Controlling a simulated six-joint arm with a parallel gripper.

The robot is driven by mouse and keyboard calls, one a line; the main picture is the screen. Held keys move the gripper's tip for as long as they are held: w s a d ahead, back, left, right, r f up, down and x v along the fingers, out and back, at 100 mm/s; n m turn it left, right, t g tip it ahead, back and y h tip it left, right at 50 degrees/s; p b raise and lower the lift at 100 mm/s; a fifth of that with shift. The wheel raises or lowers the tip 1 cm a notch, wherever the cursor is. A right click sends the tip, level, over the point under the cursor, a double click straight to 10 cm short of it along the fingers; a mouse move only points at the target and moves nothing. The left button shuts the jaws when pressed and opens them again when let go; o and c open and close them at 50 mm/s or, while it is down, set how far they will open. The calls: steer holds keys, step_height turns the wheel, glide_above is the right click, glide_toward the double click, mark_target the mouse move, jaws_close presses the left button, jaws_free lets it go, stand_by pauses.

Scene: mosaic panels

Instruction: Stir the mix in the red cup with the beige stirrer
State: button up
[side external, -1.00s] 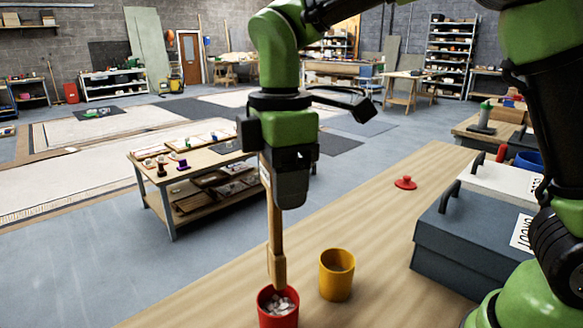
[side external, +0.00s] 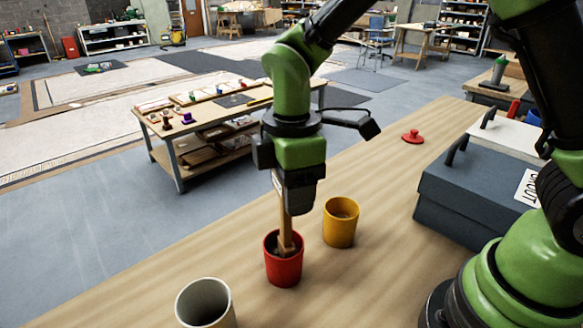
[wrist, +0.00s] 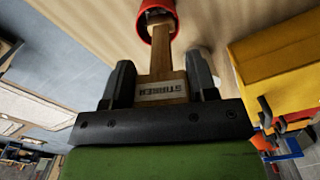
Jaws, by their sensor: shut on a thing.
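The red cup (side external: 284,268) stands upright on the wooden bench in the side view. It also shows at the top of the wrist view (wrist: 147,30). The beige stirrer (side external: 285,228) points down into the red cup, its lower end hidden inside the rim. My gripper (side external: 296,205) is just above the cup, shut on the upper part of the stirrer. In the wrist view the stirrer (wrist: 165,62), with a dark-lettered label, sits between the two dark fingers. The mix inside the cup cannot be made out now.
A yellow cup (side external: 340,224) stands close to the right of the red cup. A white cup (side external: 204,303) stands at the front left. A red lid (side external: 412,137) lies farther back. A dark grey box (side external: 470,200) with a handle stands to the right.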

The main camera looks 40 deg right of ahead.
steer(key=shift+f, duration=0.5)
steer(key=shift+w+d+f, duration=0.15)
steer(key=shift+w+d, duration=0.1)
steer(key=shift+w, duration=0.2)
steer(key=shift+w+a, duration=0.2)
steer(key=shift+a, duration=0.1)
steer(key=shift+s+a, duration=0.2)
steer(key=shift+s, duration=0.1)
steer(key=shift+d+f, duration=0.2)
steer(key=shift+d, duration=0.05)
steer(key=shift+f, duration=0.35)
steer(key=shift+r, duration=0.15)
